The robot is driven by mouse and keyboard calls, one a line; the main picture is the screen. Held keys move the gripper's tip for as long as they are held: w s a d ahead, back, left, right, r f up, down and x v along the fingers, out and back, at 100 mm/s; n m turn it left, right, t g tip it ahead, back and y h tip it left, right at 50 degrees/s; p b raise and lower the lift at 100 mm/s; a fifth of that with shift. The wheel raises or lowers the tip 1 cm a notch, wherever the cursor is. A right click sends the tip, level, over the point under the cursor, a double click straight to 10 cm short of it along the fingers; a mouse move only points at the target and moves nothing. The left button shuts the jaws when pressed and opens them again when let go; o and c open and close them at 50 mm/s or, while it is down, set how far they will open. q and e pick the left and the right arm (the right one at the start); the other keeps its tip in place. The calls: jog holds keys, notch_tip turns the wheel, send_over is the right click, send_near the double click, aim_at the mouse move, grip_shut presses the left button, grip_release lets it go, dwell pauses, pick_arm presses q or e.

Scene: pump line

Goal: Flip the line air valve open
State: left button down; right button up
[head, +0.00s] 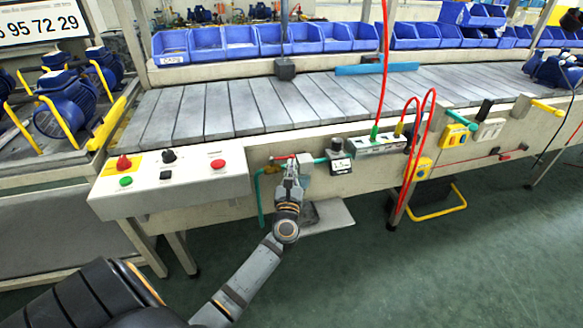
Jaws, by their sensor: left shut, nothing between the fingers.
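The line air valve, with its red lever (283,158), sits on the front of the conveyor frame. It joins a teal air pipe (261,192), right of the control box. My left gripper (292,165) is shut and empty, reaching up from below. Its fingertips are right at the lever, near its right end; I cannot tell whether they touch. The gripper covers part of the valve body. The lever looks roughly level, along the pipe run. My right gripper is not in view.
A control box (167,182) with buttons stands close left of my left gripper. A regulator with a gauge (338,158) is close on the right. The slatted conveyor (230,105) runs behind.

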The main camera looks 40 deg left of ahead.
pick_arm(q)
jog(key=shift+w, duration=0.1)
jog(key=shift+w+a+r+n+g+y, duration=0.3)
jog(key=shift+w+a+r+n+y, duration=0.1)
jog(key=shift+w+y, duration=0.3)
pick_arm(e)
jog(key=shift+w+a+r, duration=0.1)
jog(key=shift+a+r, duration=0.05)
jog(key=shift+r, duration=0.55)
